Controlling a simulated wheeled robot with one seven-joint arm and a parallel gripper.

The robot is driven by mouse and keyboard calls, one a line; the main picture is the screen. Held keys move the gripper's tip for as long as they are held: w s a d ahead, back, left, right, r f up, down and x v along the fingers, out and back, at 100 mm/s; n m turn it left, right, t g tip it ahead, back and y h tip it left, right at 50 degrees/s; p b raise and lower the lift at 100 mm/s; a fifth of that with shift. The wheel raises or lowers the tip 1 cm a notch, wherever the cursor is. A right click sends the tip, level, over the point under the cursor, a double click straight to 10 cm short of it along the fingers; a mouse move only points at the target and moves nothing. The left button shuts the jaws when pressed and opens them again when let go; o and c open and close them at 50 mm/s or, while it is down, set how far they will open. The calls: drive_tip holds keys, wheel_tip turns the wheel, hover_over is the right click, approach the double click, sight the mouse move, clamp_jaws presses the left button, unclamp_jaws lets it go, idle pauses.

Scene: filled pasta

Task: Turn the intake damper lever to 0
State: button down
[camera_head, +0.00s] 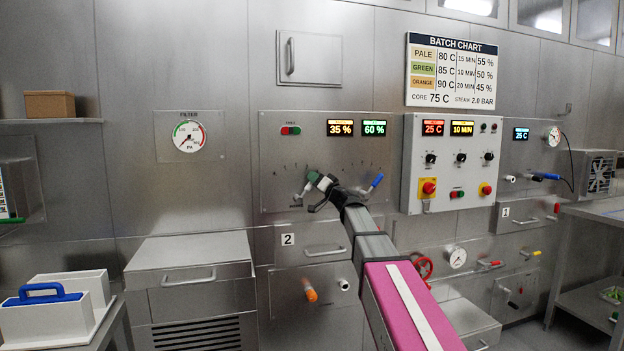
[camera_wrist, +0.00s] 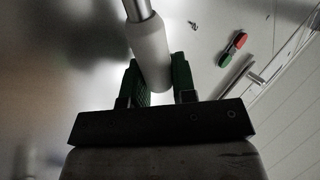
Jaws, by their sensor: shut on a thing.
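A damper lever with a pale grip (camera_head: 323,183) is on the steel wall panel (camera_head: 280,151), at the left of the panel's lower part. My gripper (camera_head: 321,182) is at this lever. In the wrist view, the green fingers of my gripper (camera_wrist: 162,84) are shut on the pale grip (camera_wrist: 151,50), one on each side. The lever's metal rod (camera_wrist: 137,8) runs up out of the frame. A second lever with a blue grip (camera_head: 376,181) is to the right, apart from my gripper. The scale marks around the levers are too small to read.
Two displays (camera_head: 340,128) above read 35 % and 60 %. Red and green buttons (camera_head: 290,131) are to their left. A white control box (camera_head: 452,160) stands out at the right. A drawer handle (camera_head: 325,252) is below the panel.

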drive_tip(key=shift+d+f+m, duration=0.15)
drive_tip(key=shift+m, duration=0.15)
drive_tip(key=c, duration=0.9)
unclamp_jaws()
drive_tip(key=v, duration=1)
drive_tip(key=shift+s+d+f, duration=0.2)
drive_tip(key=shift+s+f, duration=0.05)
drive_tip(key=shift+s, duration=0.05)
